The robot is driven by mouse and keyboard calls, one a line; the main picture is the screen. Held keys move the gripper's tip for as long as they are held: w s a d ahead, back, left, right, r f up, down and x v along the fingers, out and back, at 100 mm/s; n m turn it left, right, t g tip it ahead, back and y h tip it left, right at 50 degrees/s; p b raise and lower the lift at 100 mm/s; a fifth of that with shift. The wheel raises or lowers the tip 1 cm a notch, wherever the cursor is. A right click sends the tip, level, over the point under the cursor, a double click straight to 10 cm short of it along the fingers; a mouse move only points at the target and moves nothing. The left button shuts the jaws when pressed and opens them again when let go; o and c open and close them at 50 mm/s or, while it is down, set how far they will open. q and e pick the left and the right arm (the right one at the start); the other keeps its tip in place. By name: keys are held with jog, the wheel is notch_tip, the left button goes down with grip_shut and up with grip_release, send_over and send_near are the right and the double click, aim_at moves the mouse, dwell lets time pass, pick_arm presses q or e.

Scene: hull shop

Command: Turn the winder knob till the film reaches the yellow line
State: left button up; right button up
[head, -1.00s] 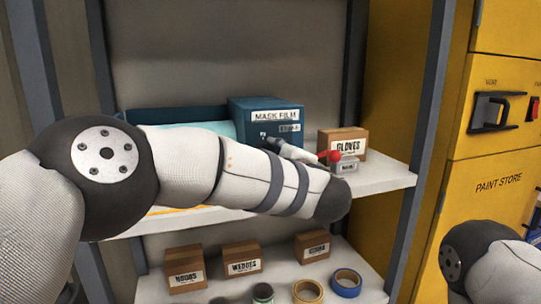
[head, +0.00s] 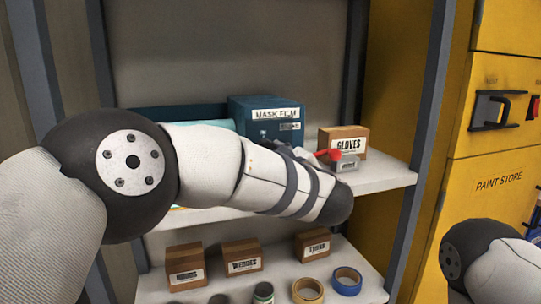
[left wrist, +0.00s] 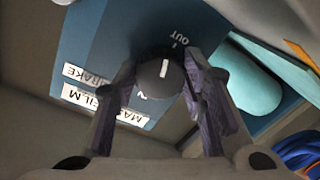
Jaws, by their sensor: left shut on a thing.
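The blue mask film box (head: 262,105) stands on the shelf. In the left wrist view its face (left wrist: 95,40) carries a black round knob (left wrist: 155,88) with a white mark, beside the word OUT. My left gripper (left wrist: 158,72) is shut on the knob, one finger on each side. In the head view my left arm hides the knob and most of that gripper. The teal film roll (left wrist: 250,82) lies beside the box; a strip of it (head: 215,124) shows behind my arm. A yellow-orange strip (left wrist: 302,55) shows at the right edge. My right gripper is out of view.
A gloves carton (head: 343,140) and a red lever on a grey block (head: 347,162) are right of the box. The shelf's right end (head: 385,178) is clear. Cartons and tape rolls (head: 346,282) sit below. A yellow paint store cabinet (head: 495,165) stands at right.

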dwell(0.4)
pick_arm(q)
jog(key=o, duration=1.2)
jog(key=v, duration=0.7)
jog(key=shift+s+d, duration=0.1)
jog(key=shift+s, duration=0.15)
